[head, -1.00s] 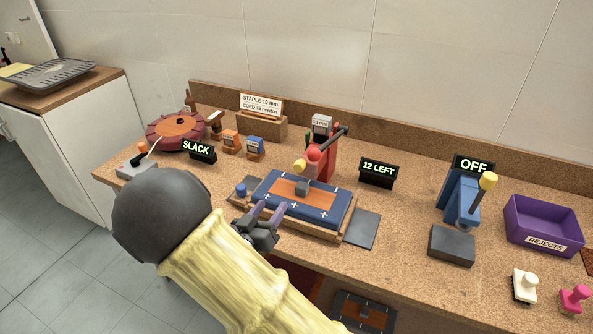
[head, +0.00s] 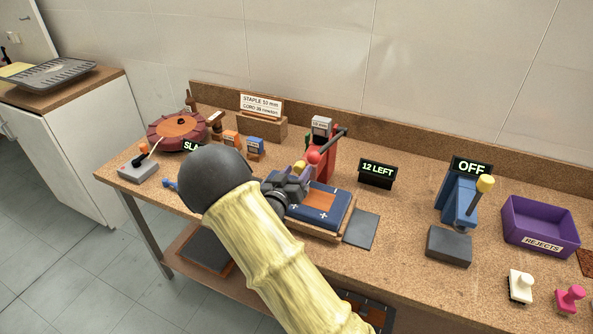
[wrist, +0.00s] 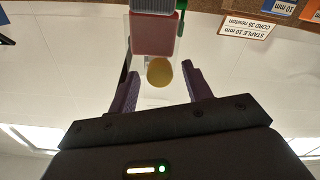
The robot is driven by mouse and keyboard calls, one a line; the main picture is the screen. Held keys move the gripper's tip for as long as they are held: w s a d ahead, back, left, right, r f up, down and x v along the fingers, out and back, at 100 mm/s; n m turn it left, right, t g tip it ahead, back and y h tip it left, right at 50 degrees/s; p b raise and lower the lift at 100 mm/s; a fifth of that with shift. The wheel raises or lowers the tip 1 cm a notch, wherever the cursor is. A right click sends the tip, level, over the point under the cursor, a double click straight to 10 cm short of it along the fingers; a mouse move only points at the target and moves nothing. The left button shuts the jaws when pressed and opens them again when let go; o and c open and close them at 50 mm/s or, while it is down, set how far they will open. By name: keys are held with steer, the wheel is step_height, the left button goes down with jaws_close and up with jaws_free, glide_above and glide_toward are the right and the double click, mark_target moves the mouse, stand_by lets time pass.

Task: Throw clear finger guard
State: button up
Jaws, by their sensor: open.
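The red stapler (head: 325,165) stands at the back of the blue pad (head: 330,213) with the orange strip. In the wrist view the yellow knob (wrist: 159,72) lies between my two purple fingers, in front of the red stapler body (wrist: 154,35). My gripper (head: 306,173) is open, with a gap beside the knob on both sides.
My arm hides part of the pad and the "SLACK" sign (head: 190,146). A "12 LEFT" sign (head: 376,174) stands right of the stapler. Further right are a blue press (head: 459,201) with a yellow-topped lever and a purple rejects bin (head: 540,226).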

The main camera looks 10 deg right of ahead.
steer(key=shift+w+d, duration=0.15)
steer(key=shift+w, duration=0.1)
jaws_close()
steer(key=shift+s+f+b, duration=0.1)
steer(key=shift+f+b, duration=1.2)
steer(key=shift+f, duration=0.65)
jaws_free()
